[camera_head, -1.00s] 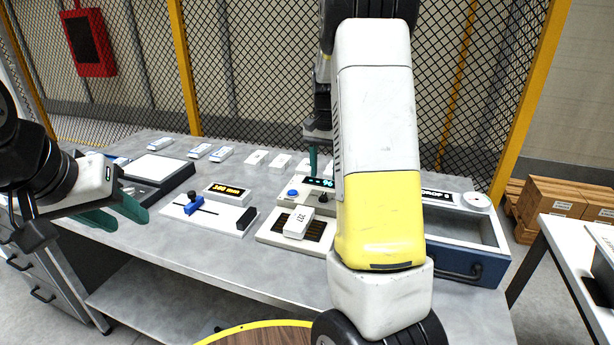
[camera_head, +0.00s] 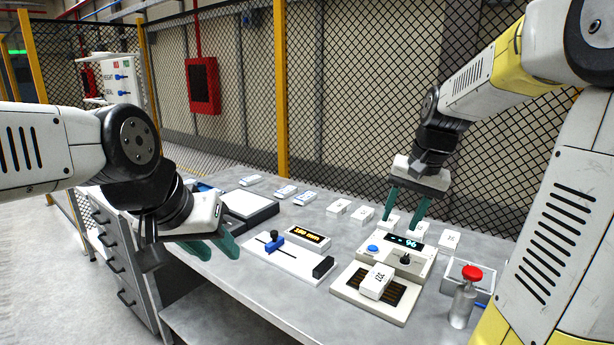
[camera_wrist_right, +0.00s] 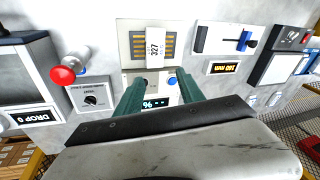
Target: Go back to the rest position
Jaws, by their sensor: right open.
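My left gripper (camera_head: 212,248) hangs over the bench's left part, in front of the grey device with a white top (camera_head: 249,204). Its two teal fingers look apart and empty.
A white block marked 327 (camera_head: 377,282) lies on the slotted plate (camera_head: 400,312). A red-knobbed cylinder (camera_head: 463,300) stands at the bench's right. A slider device (camera_head: 290,262) lies mid-bench. Several small white blocks line the back. A mesh fence (camera_head: 350,90) stands behind.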

